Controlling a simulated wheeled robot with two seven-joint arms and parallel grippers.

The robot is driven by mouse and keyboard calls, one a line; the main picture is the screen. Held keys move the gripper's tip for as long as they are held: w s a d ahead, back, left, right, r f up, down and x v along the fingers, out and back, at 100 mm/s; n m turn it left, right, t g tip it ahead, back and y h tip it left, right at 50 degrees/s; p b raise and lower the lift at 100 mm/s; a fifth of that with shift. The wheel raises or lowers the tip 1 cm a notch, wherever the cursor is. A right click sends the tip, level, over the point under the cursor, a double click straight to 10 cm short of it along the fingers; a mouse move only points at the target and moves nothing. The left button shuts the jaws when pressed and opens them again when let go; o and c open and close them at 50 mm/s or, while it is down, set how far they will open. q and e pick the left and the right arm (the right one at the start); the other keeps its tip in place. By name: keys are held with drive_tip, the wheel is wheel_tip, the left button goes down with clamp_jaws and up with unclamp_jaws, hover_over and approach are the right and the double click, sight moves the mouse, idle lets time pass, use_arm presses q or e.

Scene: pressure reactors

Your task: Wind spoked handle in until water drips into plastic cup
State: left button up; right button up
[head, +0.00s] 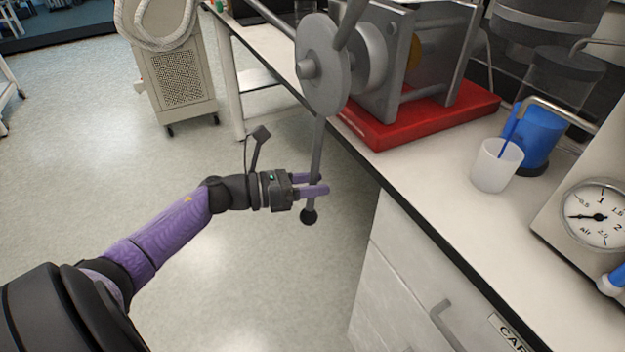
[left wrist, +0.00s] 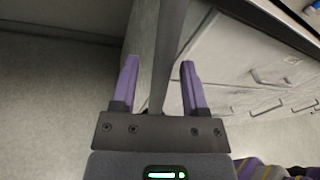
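The spoked handle (head: 323,65) is a grey hub disc with rod spokes on the press at the top middle of the head view. One spoke (head: 317,150) hangs down past the bench edge and ends in a black ball knob (head: 309,216). My left gripper (head: 322,184) is around this spoke just above the knob. In the left wrist view the purple fingers (left wrist: 159,66) are apart, with the spoke (left wrist: 170,40) between them and gaps on both sides. The white plastic cup (head: 496,165) stands upright on the bench; its inside is mostly hidden. My right gripper is not in view.
The press sits on a red base (head: 420,116) on the white bench. A thin blue tube (head: 514,128) reaches into the cup. A pressure gauge (head: 597,215) is at the right. Drawers (head: 415,265) lie below the bench edge; open floor is to the left.

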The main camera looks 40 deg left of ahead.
use_arm(q)
drive_tip(key=shift+s+a, duration=0.15)
drive_tip(key=shift+s, duration=0.05)
drive_tip(key=p+v, duration=0.2)
drive_tip(key=v, duration=0.7)
drive_tip(key=shift+s, duration=0.2)
drive_tip(key=shift+a, duration=0.15)
